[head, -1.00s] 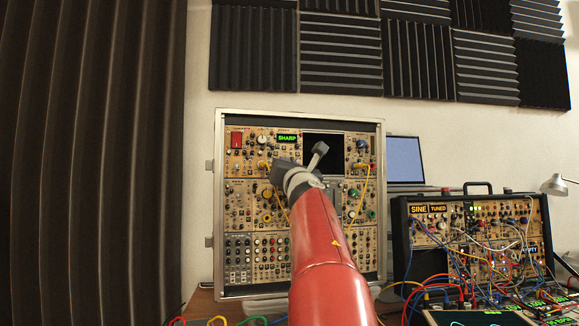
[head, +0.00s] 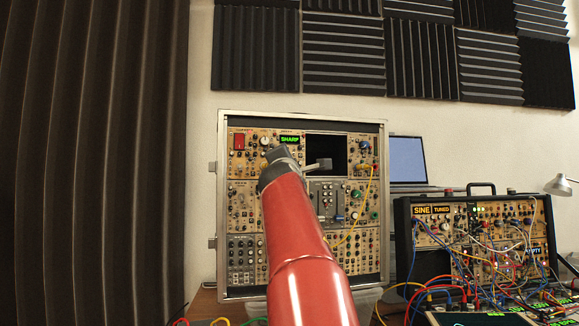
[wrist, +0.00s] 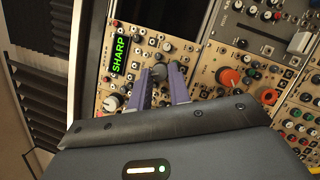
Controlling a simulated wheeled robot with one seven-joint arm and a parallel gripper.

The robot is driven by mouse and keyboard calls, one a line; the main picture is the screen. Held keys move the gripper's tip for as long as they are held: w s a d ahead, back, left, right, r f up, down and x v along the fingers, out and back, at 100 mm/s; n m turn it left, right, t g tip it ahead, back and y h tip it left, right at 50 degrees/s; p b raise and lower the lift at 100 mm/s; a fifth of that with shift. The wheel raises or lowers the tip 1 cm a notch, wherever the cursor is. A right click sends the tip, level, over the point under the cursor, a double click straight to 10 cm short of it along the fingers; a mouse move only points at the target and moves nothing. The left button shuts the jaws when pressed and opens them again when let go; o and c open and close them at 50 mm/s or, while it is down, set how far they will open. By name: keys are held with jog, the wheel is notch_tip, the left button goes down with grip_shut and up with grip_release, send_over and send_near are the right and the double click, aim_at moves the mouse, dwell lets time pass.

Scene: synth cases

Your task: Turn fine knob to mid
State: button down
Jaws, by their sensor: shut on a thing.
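The fine knob (wrist: 159,71) is a small grey knob on the tan panel in the wrist view, close to the green SHARP display (wrist: 119,53). My gripper (wrist: 161,73) has its two purple fingers shut on either side of it. The knob's pointer mark is too small to read. In the head view the SHARP display (head: 290,139) is lit at the upper left of the rack, and my red arm and wrist hide the knob and fingertips.
A pale knob (wrist: 112,103) sits near the left finger. An orange knob (wrist: 228,77) lies to the right. A yellow cable (head: 368,205) hangs across the rack's right side. A second synth case (head: 405,255) with many cables stands at the right.

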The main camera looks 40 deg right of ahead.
jog(key=shift+r+m, duration=0.1)
jog(key=shift+m, duration=0.5)
jog(key=c, duration=1.3)
grip_release()
jog(key=shift+g, duration=0.3)
jog(key=b+v, duration=0.3)
jog(key=v, duration=0.5)
jog(key=shift+d, duration=0.1)
